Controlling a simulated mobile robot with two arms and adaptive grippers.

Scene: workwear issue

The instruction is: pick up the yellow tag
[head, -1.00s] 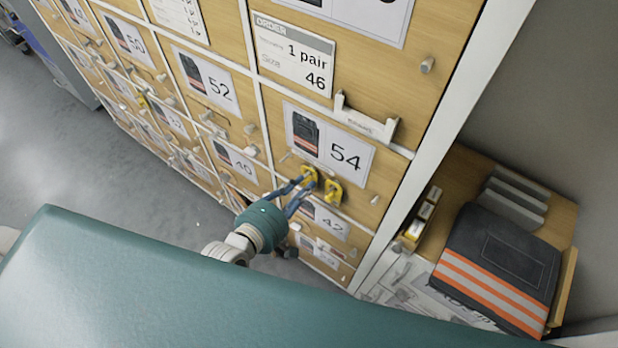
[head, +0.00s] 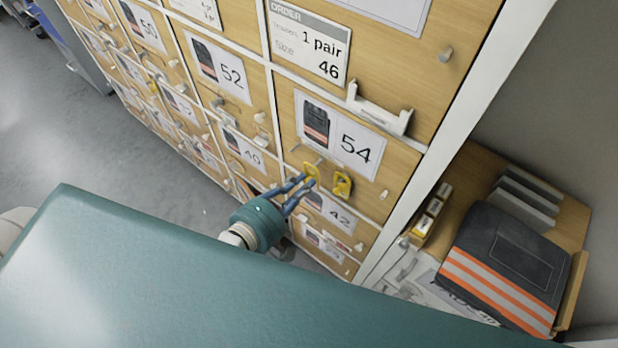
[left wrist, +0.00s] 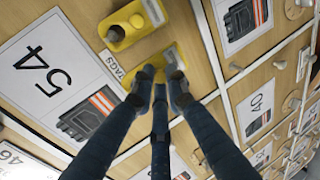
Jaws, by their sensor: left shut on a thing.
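Two yellow tags are at the front of the wooden drawer marked 54 (head: 360,170), low on it. My left gripper (head: 306,183) comes from below left, its dark blue fingers shut on the left yellow tag (head: 312,169). In the left wrist view the fingertips (left wrist: 161,84) meet on this held tag (left wrist: 172,57), partly covering it. I cannot tell whether it is clear of its peg. The other yellow tag (head: 342,184) hangs just to the right; in the left wrist view it (left wrist: 128,24) is beside the held one, near a TAGS label (left wrist: 113,68). My right gripper is not in view.
The cabinet has several drawers with knobs and size labels. A white holder (head: 380,111) sticks out above drawer 54. At right, a dark folded garment with orange stripes (head: 500,262) lies by a wooden shelf. A large teal surface (head: 200,275) fills the foreground.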

